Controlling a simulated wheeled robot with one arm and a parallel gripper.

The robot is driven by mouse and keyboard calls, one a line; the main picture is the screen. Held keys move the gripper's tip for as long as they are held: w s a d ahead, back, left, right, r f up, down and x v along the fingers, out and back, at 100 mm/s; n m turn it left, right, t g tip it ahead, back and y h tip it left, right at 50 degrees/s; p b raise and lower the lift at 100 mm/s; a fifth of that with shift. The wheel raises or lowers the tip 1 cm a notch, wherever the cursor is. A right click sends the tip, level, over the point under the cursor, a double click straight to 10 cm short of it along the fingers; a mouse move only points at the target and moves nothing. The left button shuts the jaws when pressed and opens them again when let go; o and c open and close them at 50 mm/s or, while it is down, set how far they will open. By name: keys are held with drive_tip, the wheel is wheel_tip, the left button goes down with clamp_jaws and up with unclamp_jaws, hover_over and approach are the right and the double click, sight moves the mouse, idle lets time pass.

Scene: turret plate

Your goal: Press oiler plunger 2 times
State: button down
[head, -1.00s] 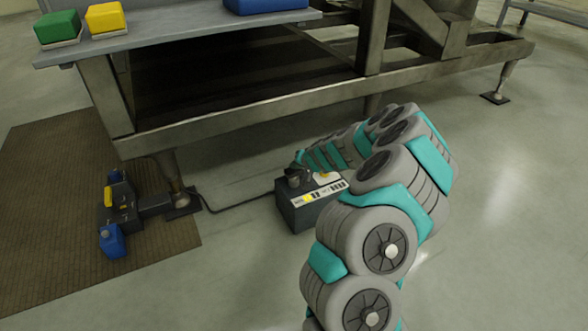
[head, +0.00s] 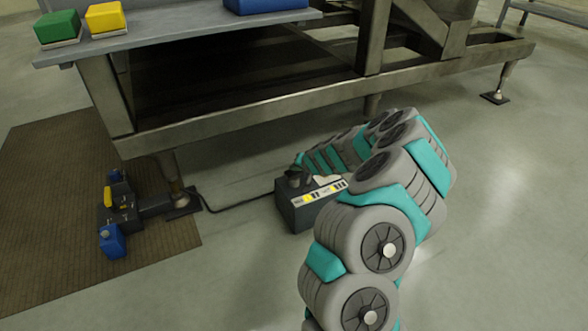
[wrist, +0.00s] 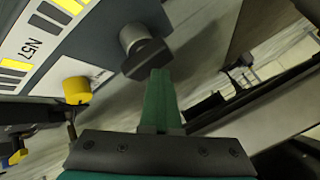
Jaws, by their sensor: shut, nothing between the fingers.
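A yellow knob (wrist: 77,90) sits to the left on a white plate. In the head view my gripper (head: 299,177) is over the box top.
A steel bench frame (head: 240,110) stands above and behind the box. A black cable (head: 240,205) runs from the box to a foot pedal unit (head: 122,215) on the brown mat (head: 60,190). The floor on the right is clear.

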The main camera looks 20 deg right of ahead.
idle(0.5)
drive_tip(key=shift+r+p, duration=1.05)
drive_tip(key=shift+r, duration=0.35)
wheel_tip(320, 180, up, 5)
drive_tip(key=p, duration=0.3)
drive_tip(key=shift+d, duration=0.1)
idle(2.1)
